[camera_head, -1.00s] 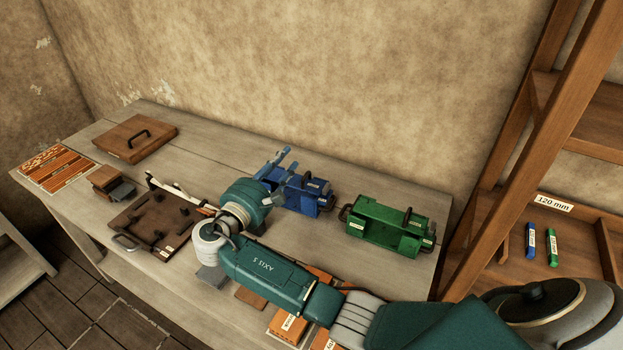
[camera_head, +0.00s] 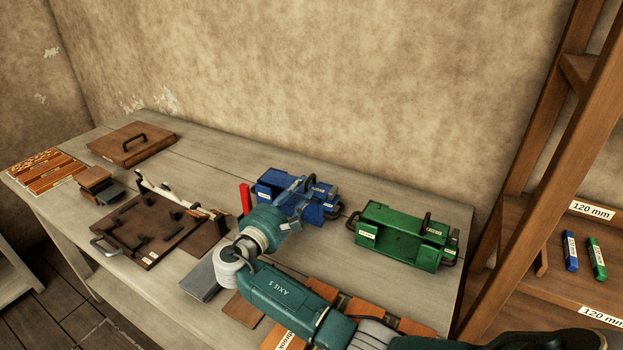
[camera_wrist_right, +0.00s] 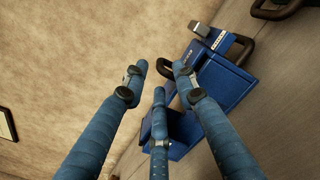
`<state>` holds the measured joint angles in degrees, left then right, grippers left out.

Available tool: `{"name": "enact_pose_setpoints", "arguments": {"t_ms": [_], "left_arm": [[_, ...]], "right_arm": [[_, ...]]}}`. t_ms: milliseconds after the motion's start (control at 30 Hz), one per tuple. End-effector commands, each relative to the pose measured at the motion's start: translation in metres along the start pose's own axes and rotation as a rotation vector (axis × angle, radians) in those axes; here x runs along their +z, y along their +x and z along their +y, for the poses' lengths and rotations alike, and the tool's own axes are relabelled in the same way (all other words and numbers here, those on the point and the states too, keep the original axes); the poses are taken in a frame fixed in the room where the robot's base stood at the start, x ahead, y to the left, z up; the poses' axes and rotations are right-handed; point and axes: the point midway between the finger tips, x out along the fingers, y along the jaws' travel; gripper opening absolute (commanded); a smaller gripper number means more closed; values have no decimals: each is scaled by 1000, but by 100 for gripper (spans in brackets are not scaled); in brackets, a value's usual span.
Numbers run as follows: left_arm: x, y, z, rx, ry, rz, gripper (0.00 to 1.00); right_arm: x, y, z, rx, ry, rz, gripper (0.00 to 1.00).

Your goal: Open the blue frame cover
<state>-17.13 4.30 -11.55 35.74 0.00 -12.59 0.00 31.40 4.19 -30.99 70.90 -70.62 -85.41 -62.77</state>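The blue frame (camera_head: 268,188) stands at the back of the table, a box with white labels and dark handles. My right gripper (camera_head: 296,192) is over its near side and hides part of it. In the right wrist view the blue frame (camera_wrist_right: 232,84) is behind and right of the fingers. There my right gripper (camera_wrist_right: 160,76) has its three blue fingers apart, with nothing seen between them. A dark handle (camera_wrist_right: 241,48) rises from the frame, to the right of the fingertips. I cannot tell whether a finger touches the frame. My left gripper is not in view.
A green frame (camera_head: 392,236) stands to the right of the blue one. A red block (camera_head: 245,198) stands close on its left. A brown fixture board (camera_head: 150,225) and a lidded brown box (camera_head: 133,143) are farther left. A wooden shelf (camera_head: 535,150) rises at right.

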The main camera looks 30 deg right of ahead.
Motion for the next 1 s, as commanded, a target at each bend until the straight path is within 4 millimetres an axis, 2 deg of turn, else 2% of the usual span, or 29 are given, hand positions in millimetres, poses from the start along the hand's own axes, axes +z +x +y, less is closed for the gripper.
{"name": "enact_pose_setpoints", "arguments": {"t_ms": [100, 333, 500, 767, 900, 1000], "left_arm": [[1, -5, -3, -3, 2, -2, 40], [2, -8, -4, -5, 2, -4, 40], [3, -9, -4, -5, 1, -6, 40], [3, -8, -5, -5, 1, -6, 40], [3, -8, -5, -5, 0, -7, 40], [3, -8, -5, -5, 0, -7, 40]], "right_arm": [[2, 25, 1, -1, -3, -3, 28], [1, 59, 0, -2, -2, -1, 28], [0, 69, 0, 0, 0, 1, 28], [0, 70, 0, -1, 0, 1, 28], [0, 70, 0, -1, 0, 1, 2], [0, 69, 0, -1, 0, 1, 0]]}}
